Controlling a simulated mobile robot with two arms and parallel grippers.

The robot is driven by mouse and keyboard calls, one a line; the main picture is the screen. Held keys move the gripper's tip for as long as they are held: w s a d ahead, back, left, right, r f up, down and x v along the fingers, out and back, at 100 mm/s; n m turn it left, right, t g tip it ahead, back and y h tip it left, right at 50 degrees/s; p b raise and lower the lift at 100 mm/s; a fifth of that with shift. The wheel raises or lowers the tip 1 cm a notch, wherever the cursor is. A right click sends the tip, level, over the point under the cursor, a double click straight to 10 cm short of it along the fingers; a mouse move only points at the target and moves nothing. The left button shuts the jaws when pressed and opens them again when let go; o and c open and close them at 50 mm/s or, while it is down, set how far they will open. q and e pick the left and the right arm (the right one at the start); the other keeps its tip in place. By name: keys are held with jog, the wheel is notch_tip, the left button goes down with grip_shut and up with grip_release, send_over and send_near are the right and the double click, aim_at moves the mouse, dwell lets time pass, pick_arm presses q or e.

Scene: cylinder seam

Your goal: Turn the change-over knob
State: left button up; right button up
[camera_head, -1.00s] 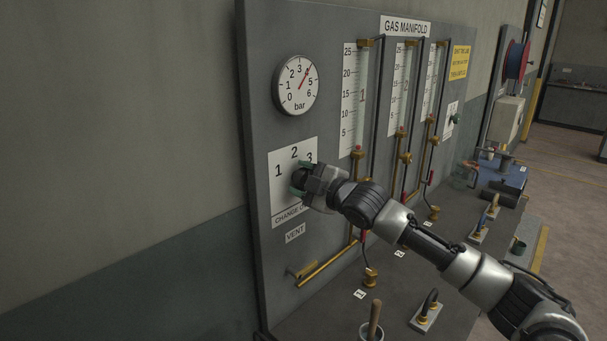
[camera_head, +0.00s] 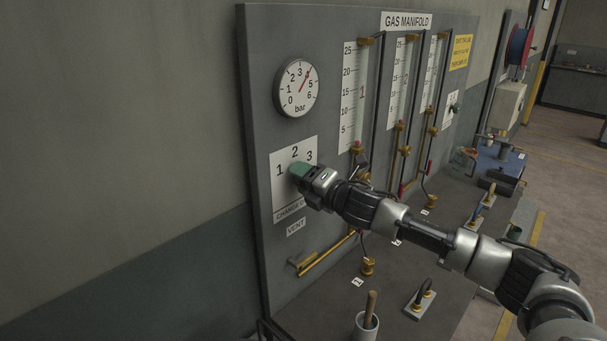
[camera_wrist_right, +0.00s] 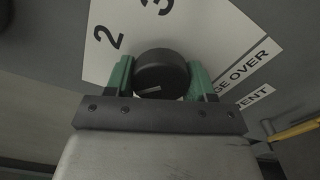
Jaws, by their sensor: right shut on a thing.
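The change-over knob (camera_wrist_right: 161,74) is a dark round knob with a pale pointer line, on a white plate (camera_head: 281,205) numbered 1, 2 and 3 on the grey manifold panel. In the right wrist view it sits between the two green fingers of my right gripper (camera_wrist_right: 161,80), which is shut on it. In the head view my right gripper (camera_head: 299,176) reaches the plate from the right and hides the knob. The pointer line shows in the wrist view, but which number it indicates I cannot tell. My left gripper is not in view.
A pressure gauge (camera_head: 297,87) is above the plate, with its red needle between 3 and 5. A brass vent pipe (camera_head: 325,256) juts out below. Flow tubes (camera_head: 360,97) stand to the right. A cup with a wooden handle (camera_head: 367,325) stands on the bench.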

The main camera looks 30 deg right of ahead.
jog(key=shift+f+n+p, duration=0.2)
jog(key=shift+n+p, duration=0.15)
jog(key=shift+n, duration=0.75)
jog(key=o, duration=0.9)
jog(key=shift+o, duration=0.2)
jog(key=shift+r, duration=0.1)
jog(key=b+v, duration=0.6)
jog(key=v, duration=0.5)
